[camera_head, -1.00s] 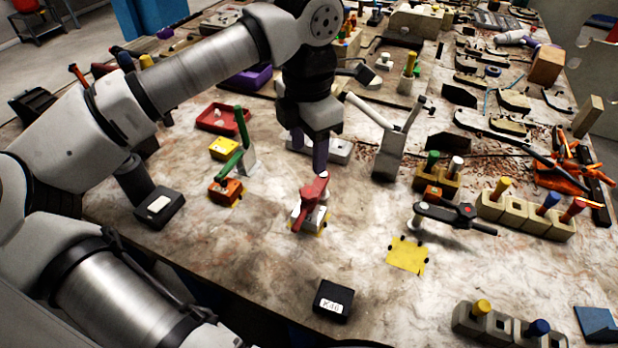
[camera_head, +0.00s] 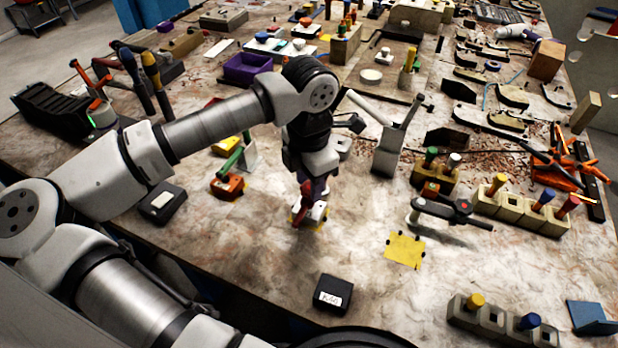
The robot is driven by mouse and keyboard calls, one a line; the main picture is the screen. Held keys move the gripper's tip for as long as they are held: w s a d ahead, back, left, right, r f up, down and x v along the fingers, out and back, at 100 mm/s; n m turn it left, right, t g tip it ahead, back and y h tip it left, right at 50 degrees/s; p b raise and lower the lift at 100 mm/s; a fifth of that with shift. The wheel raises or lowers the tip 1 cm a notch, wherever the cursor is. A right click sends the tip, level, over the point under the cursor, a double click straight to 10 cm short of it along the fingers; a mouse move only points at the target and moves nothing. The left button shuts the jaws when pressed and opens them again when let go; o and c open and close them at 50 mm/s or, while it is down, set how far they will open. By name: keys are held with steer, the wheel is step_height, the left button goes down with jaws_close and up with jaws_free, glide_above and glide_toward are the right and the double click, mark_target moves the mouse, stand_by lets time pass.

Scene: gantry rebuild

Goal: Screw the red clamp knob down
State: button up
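The red clamp knob (camera_head: 304,200) is a red, lever-like part on a small white block (camera_head: 318,212), which stands on a yellow patch on the bench. My gripper (camera_head: 308,188) points down from the dark wrist and is right at the top of the red part. Its fingers overlap the red part in the picture and are small and dark. I cannot tell whether they touch it or have closed on it. The upper end of the red part is hidden behind my gripper.
An orange block with a green handle (camera_head: 228,186) stands left of the clamp. A grey fixture with upright levers (camera_head: 388,155) stands close at the right. A black labelled box (camera_head: 332,294) lies in front. A bare yellow patch (camera_head: 405,250) is at the right.

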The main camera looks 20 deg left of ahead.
steer(key=c, duration=0.4)
steer(key=shift+f+m+b, duration=0.35)
steer(key=shift+m+b, duration=0.05)
steer(key=shift+b, duration=0.6)
steer(key=shift+c, duration=0.2)
steer(key=shift+m+b, duration=0.8)
steer(key=shift+b, duration=0.45)
steer(key=shift+r+m+b, duration=0.3)
steer(key=shift+m+b, duration=0.45)
steer(key=shift+m, duration=0.25)
steer(key=o, duration=0.8)
steer(key=shift+r, duration=0.1)
